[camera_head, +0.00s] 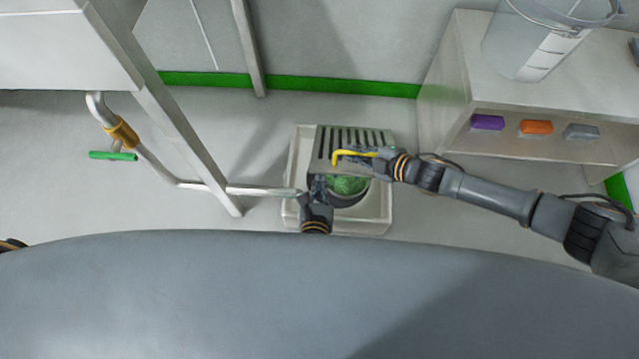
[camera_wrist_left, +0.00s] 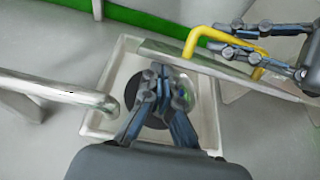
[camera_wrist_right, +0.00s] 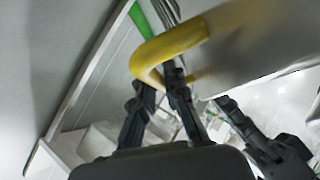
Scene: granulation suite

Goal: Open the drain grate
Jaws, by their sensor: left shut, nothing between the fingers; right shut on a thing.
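The drain grate (camera_head: 328,140) is a slotted metal plate with a yellow handle (camera_head: 338,156). It stands raised and tilted over the pale square drain surround (camera_head: 375,222). Below it a round drain opening with a green mesh-like thing (camera_head: 347,185) is partly uncovered in the head view. My right gripper (camera_head: 378,163) is shut on the yellow handle, which also shows in the right wrist view (camera_wrist_right: 172,45). My left gripper (camera_head: 315,185) is shut and empty, low over the drain beside the grate. The left wrist view shows its closed fingers (camera_wrist_left: 160,85) over the dark opening.
A metal pipe (camera_head: 262,191) ends at the left of the drain, close to my left gripper. A metal frame leg (camera_head: 170,110) stands further left. A cabinet (camera_head: 515,95) with a clear bucket (camera_head: 530,45) on it stands at the right.

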